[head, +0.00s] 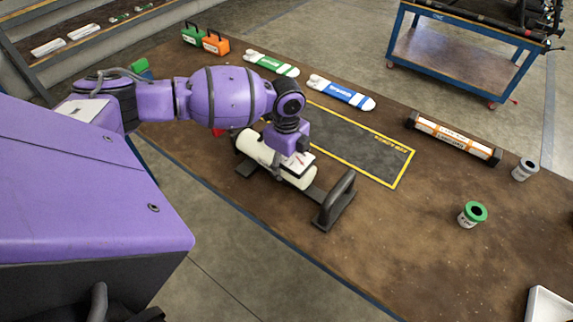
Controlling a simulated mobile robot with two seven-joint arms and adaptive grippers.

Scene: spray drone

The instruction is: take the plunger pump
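A cream-white cylinder (256,148), which looks like the plunger pump, lies on a dark bracket (322,196) with an upright handle near the table's front edge. My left arm reaches over it from the left. My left gripper (294,164) points down at the middle of the cylinder, at or very near its surface. Its fingers are mostly hidden by the wrist, so I cannot tell whether they grip it. A small white label with a red mark shows on the cylinder beside the gripper. My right gripper is not in view.
A yellow-framed dark mat (372,152) lies behind the cylinder on the brown table. Green (270,64) and blue (340,92) packs lie at the back. An orange-white tube (452,138), a green-topped cup (470,215) and a grey cup (524,170) are at right.

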